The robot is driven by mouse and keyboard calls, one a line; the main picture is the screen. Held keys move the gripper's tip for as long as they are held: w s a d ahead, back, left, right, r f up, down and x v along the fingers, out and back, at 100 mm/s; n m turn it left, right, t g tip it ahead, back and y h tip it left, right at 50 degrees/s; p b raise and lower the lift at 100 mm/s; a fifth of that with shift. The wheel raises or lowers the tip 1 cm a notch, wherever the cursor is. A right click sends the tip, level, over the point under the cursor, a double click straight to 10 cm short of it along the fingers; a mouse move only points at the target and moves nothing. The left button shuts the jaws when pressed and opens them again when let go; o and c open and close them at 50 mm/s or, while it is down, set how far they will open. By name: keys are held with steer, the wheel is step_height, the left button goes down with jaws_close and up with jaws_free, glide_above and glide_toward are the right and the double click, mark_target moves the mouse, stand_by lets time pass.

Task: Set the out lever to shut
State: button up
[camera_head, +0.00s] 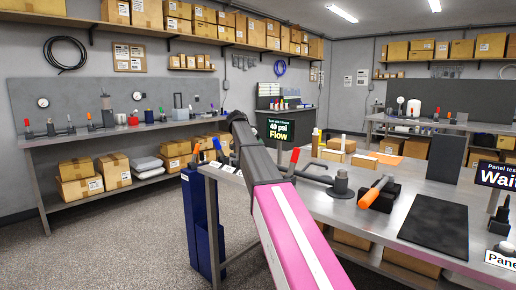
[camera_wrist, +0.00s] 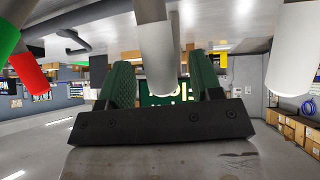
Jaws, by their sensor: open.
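In the wrist view, which appears upside down, my gripper (camera_wrist: 163,64) has two green fingers spread apart. A pale grey-white lever handle (camera_wrist: 157,45) shows in the gap between them, and I cannot tell whether they touch it. A white handle (camera_wrist: 291,50) stands to the right, and a red-tipped one (camera_wrist: 27,75) and a green one (camera_wrist: 8,40) to the left. No label is readable, so I cannot tell which is the out lever. In the head view my arm hides the fingers; an orange-red lever handle (camera_head: 294,157) stands beside the arm.
The metal bench (camera_head: 320,205) holds an orange-handled tool (camera_head: 376,190), a black mat (camera_head: 435,224) and a "Wait" sign (camera_head: 497,176). A screen reading "40 psi Flow" (camera_head: 280,130) stands behind. Blue panels (camera_head: 202,215) stand left of my arm. The floor (camera_head: 130,240) at left is clear.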

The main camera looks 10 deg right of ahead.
steer(key=v, duration=0.8)
steer(key=shift+a+r, duration=0.2)
steer(key=shift+r, duration=0.05)
steer(key=shift+s, duration=0.1)
